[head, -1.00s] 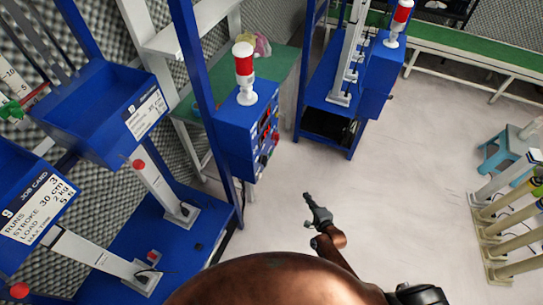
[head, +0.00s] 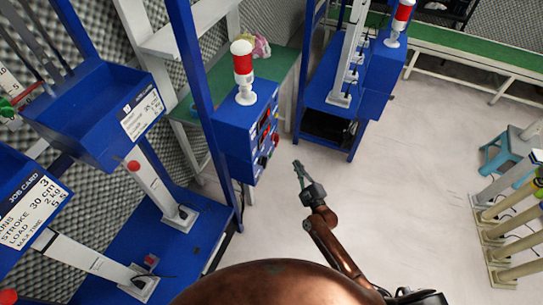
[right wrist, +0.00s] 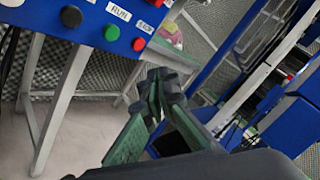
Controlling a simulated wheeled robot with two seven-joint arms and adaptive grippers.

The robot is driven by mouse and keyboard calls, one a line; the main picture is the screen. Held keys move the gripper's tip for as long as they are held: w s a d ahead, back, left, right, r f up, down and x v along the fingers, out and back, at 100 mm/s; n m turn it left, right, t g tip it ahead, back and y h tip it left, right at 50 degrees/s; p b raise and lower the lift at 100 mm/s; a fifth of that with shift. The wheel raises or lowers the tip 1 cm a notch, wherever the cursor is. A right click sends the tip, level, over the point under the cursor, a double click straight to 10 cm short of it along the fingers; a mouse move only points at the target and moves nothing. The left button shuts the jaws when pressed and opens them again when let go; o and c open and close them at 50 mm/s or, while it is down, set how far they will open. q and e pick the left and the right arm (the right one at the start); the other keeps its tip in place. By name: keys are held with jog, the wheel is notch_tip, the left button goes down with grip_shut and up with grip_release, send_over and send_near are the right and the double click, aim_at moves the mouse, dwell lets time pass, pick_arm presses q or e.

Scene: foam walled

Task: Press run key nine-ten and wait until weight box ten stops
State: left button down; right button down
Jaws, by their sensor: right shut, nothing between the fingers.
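A blue control box (head: 240,130) with small buttons on its right face stands on the blue frame, left of centre in the head view. In the right wrist view its panel (right wrist: 60,8) shows a black knob (right wrist: 71,16), red buttons and a green button (right wrist: 170,27). Labels that look like RUN and STOP sit on it. My right gripper (head: 298,170) is shut and empty, apart from the box, to its lower right. It shows in the right wrist view (right wrist: 155,88) below the panel. Two blue boxes with job cards hang at left (head: 95,120) (head: 20,205); their numbers are unclear. My left gripper is not visible.
A red-and-white lamp (head: 243,72) tops the control box. A second blue machine (head: 330,125) stands behind, with a green conveyor (head: 460,50) at upper right. The middle floor is clear.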

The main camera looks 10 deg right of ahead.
aim_at(271, 155)
jog(key=w+a, duration=0.4)
jog(key=a, duration=0.2)
jog(key=shift+w+a+b, duration=0.3)
jog(key=shift+a, duration=0.1)
jog(key=shift+a, duration=0.1)
dwell(1.1)
jog(key=shift+w+a, duration=0.2)
jog(key=shift+a, duration=0.05)
